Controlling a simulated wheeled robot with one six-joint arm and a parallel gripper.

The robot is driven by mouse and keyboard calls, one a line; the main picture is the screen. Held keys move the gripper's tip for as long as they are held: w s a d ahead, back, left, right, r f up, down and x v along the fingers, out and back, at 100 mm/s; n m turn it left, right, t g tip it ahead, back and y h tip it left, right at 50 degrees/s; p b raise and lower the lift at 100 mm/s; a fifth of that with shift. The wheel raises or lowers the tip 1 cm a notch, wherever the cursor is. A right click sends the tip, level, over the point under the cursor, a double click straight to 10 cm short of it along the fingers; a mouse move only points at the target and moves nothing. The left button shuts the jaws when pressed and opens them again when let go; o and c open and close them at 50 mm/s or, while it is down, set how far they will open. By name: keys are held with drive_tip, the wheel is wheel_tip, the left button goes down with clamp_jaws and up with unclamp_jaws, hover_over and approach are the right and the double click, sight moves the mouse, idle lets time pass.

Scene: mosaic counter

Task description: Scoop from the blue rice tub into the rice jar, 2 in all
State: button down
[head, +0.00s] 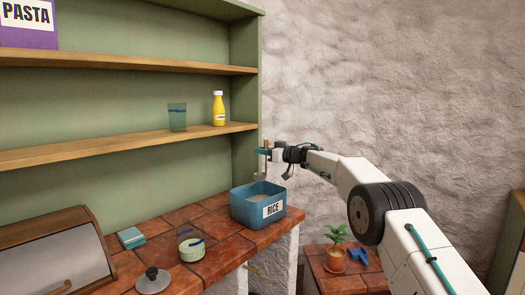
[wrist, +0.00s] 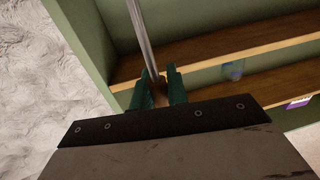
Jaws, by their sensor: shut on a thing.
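The blue rice tub (head: 243,211), labelled RICE, stands on the tiled counter near its right end; its inside looks pale. The rice jar (head: 190,246), clear with a blue band and whitish contents in its lower part, stands open to the tub's left. My gripper (head: 266,151) is above the tub, shut on a scoop's brown handle (head: 266,143). In the wrist view my gripper's green fingers (wrist: 160,82) close around the handle, and the scoop's metal shaft (wrist: 143,38) extends away from them.
A lid (head: 153,281) lies in front of the jar. A teal box (head: 131,238) and a bread bin (head: 55,255) are farther left. A glass (head: 177,117) and a yellow bottle (head: 218,108) stand on the shelf above. A potted plant (head: 335,258) stands on a lower tiled surface at right.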

drive_tip(key=f, duration=0.1)
drive_tip(key=a+f, duration=0.1)
drive_tip(key=f, duration=0.1)
drive_tip(key=shift+s+a+f, duration=0.15)
drive_tip(key=shift+a+f, duration=0.05)
drive_tip(key=shift+f, duration=0.05)
wheel_tip(320, 180, down, 11)
idle(0.6)
drive_tip(key=shift+d+f, duration=0.1)
drive_tip(key=shift+f, duration=0.05)
idle(0.6)
wheel_tip(320, 180, up, 14)
idle(1.3)
drive_tip(key=shift+f, duration=0.15)
